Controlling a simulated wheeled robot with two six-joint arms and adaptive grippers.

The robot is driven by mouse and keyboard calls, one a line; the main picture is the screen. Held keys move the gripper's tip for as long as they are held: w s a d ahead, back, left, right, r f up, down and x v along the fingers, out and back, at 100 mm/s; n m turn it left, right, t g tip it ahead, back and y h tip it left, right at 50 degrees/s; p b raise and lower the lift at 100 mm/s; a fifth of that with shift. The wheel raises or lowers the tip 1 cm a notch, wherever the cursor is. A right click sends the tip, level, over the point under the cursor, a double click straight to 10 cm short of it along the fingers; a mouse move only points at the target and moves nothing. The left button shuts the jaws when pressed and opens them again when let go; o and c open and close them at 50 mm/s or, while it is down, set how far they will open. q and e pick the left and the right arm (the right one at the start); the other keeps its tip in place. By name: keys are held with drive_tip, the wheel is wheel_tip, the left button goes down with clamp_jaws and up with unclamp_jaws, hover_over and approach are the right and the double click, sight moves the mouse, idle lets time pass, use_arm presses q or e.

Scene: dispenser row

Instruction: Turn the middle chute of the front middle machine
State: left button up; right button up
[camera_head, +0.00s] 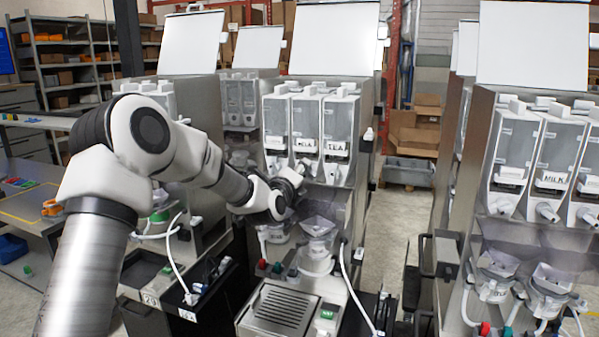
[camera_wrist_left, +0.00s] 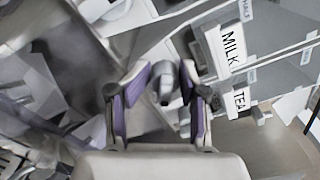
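The front middle machine (camera_head: 352,205) stands at the centre of the head view with three clear canisters side by side. The middle canister (camera_head: 306,122) has a white label; the right one reads TEA. My left gripper (camera_head: 291,183) is at the chutes below the canisters and partly hides the middle one. In the left wrist view its two purple-padded fingers (camera_wrist_left: 161,98) are apart. A grey chute end (camera_wrist_left: 163,82) shows between them, near the MILK label (camera_wrist_left: 233,46); a gap shows at its left, and contact at its right is unclear. My right gripper is not in view.
White funnels (camera_head: 318,228) sit below the chutes, above a drip grate (camera_head: 281,308). The right chute (camera_head: 333,172) is close beside my gripper. Another machine (camera_head: 520,240) stands at the right across an aisle. A raised white lid (camera_head: 334,40) is above the canisters.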

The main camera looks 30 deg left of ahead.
use_arm(q)
drive_tip(key=shift+d+r, duration=0.1)
drive_tip(key=c, duration=0.5)
drive_tip(key=shift+s+d, duration=0.1)
drive_tip(key=shift+d, duration=0.05)
clamp_jaws()
